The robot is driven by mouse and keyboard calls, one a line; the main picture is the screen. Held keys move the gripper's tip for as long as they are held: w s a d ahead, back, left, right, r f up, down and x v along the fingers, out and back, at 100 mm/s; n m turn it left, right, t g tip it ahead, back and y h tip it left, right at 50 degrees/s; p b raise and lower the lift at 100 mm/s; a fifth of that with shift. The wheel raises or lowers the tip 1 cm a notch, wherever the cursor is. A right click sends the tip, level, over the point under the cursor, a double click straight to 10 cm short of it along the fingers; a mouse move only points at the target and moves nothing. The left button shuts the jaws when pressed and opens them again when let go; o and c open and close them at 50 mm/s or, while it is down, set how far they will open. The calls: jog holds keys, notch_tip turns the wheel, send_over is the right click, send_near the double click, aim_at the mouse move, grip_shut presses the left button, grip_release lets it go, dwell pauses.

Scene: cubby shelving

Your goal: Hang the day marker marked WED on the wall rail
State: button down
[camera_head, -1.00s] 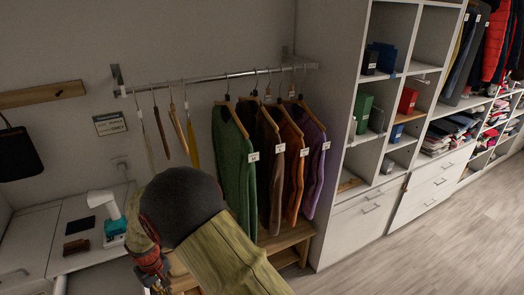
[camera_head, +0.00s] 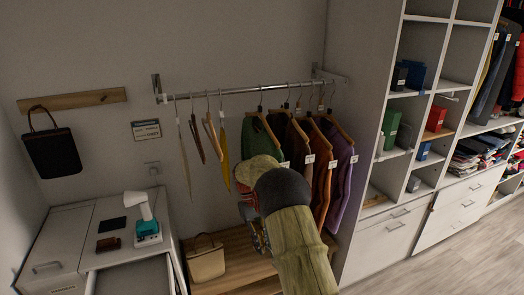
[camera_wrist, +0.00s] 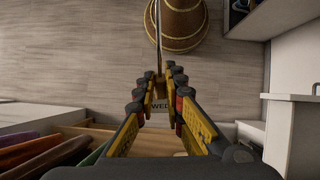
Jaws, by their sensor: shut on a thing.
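In the head view, my arm hides most of the gripper and I cannot make out the marker. The wall rail (camera_head: 238,91) runs along the back wall above and beyond my arm. Several empty hangers hang on its left part, and sweaters with white tags (camera_head: 345,185) hang on its right.
A desk (camera_head: 65,235) with a teal-based device (camera_head: 147,228) stands at left. A handbag (camera_head: 52,152) hangs from a wooden wall strip (camera_head: 75,100). A tan bag (camera_head: 206,262) sits on the low bench beneath the rail. Cubby shelving (camera_head: 395,45) stands at right.

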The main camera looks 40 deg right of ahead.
jog(key=w+d+r+n+t+h+p, duration=0.1)
jog(key=d+r+n+t+h+p, duration=0.15)
jog(key=d+r+n+h, duration=0.65)
jog(key=w+d+r+n+t+h+p, duration=0.1)
jog(key=d+r+n+t+h+p, duration=0.15)
jog(key=d+r+n, duration=1.2)
jog(key=w+a+r+n+t+y, duration=0.2)
jog(key=a+r+n+t, duration=0.3)
jog(key=r+t, duration=0.3)
jog(key=w+a+r+n+t+y, duration=0.3)
jog(key=a+r+n+t+y, duration=0.2)
jog(key=r+t, duration=0.3)
jog(key=shift+w+a+n+t, duration=0.25)
jog(key=shift+a+n+t, duration=0.15)
jog(key=shift+a+n, duration=0.3)
jog(key=shift+r, duration=0.1)
